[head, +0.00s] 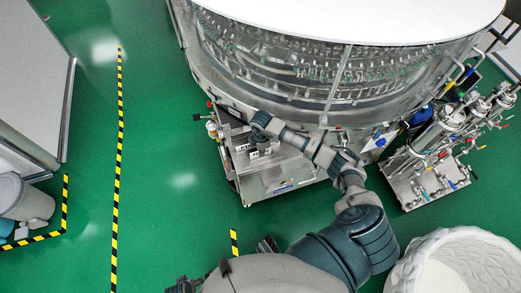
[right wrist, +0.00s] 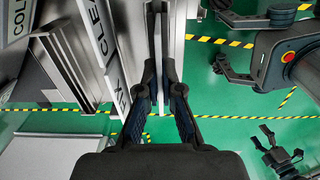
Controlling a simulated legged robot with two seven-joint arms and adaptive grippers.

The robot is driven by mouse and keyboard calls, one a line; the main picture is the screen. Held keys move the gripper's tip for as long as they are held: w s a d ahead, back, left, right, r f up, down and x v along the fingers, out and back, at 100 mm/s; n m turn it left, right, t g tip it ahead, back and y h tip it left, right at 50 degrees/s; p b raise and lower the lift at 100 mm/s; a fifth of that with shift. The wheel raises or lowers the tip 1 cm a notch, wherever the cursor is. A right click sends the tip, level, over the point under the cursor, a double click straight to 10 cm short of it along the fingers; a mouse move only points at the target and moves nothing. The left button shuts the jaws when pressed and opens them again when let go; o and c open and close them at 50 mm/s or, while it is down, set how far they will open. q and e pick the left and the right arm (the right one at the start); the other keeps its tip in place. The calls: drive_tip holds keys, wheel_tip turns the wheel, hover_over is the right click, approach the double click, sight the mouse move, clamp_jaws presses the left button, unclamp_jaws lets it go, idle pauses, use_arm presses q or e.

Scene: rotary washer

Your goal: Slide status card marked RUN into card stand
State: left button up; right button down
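My right gripper (right wrist: 157,12) points away from the camera in the right wrist view, its two fingers nearly together. A thin pale plate (right wrist: 158,60), seen edge-on, is between them; it looks like a card, but no lettering on it shows. In the head view the right gripper (head: 259,140) is over the small bench on the washer's front, its fingertips too small to read. Lettered plates stand left of the fingers: one reads "CLE" (right wrist: 102,28), another "COL" (right wrist: 14,22). I cannot tell which part is the card stand. My left gripper (right wrist: 281,147) is open and empty, well away.
The steel bench (head: 278,184) joins the round glass-walled washer (head: 330,75) behind it. A skid of pipes and valves (head: 430,170) is at the right. Green floor with yellow-black tape (head: 118,150) is open to the left of the bench.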

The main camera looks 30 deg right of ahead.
drive_tip(key=shift+d+f, duration=0.15)
drive_tip(key=shift+d, duration=0.05)
drive_tip(key=c, duration=1.2)
unclamp_jaws()
drive_tip(key=shift+c, duration=0.2)
drive_tip(key=shift+a, duration=0.15)
drive_tip(key=o, duration=0.4)
